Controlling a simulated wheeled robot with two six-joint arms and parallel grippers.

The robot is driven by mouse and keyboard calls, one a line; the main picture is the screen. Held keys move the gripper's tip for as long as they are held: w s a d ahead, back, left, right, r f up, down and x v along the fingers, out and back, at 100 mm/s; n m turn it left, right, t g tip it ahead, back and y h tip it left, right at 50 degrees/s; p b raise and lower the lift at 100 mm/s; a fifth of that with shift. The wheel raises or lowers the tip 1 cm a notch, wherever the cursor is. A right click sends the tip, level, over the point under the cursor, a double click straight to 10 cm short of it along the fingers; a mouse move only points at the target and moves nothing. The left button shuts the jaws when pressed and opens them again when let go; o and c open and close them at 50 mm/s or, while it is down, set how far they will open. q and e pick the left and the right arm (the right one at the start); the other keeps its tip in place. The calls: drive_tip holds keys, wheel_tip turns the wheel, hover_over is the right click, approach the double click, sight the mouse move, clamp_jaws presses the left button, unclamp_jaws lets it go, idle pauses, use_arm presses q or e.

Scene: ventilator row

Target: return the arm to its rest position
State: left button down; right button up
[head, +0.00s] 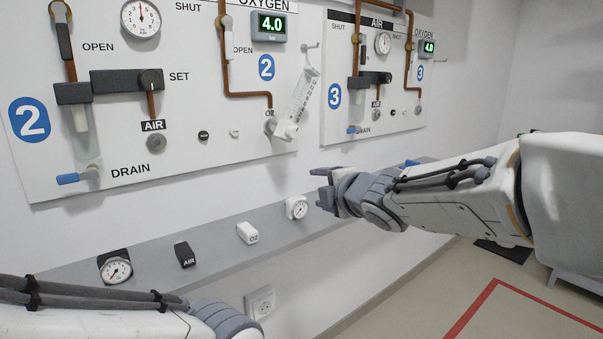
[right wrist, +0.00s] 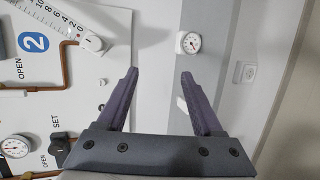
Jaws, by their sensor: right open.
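My right arm (head: 455,195) reaches in from the right of the head view, over the grey shelf. Its gripper (head: 322,186) points left, beside the shelf's small gauge and in front of the wall panels. In the right wrist view the two fingers (right wrist: 158,85) stand wide apart with nothing between them. My left arm (head: 90,318) shows along the bottom left of the head view. Its gripper is out of the picture.
The grey shelf (head: 207,250) carries a dial gauge (head: 115,267), a black AIR block (head: 185,254), a white O2 block (head: 247,233) and another gauge (head: 297,207). Panel 2 (head: 215,130) and panel 3 (head: 345,60) hang above. Open floor (head: 520,310) lies at the lower right.

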drive_tip(key=s+a+f+m+g+h, duration=0.25)
drive_tip(key=s+f+m+g, duration=0.5)
drive_tip(key=s+f, duration=0.75)
drive_tip(key=s+d+f+m+g+h, duration=0.1)
drive_tip(key=s+f+m+g, duration=0.25)
drive_tip(key=s, duration=0.65)
drive_tip(key=s+d+f+m+g+h, duration=0.1)
drive_tip(key=s+f+m+g, duration=0.25)
drive_tip(key=s, duration=0.65)
wheel_tip(320, 180, up, 29)
drive_tip(key=m+p, duration=0.1)
drive_tip(key=p, duration=2.8)
drive_tip(key=shift+t+p, duration=0.3)
drive_tip(key=shift+t, duration=0.05)
drive_tip(key=shift+y, duration=0.25)
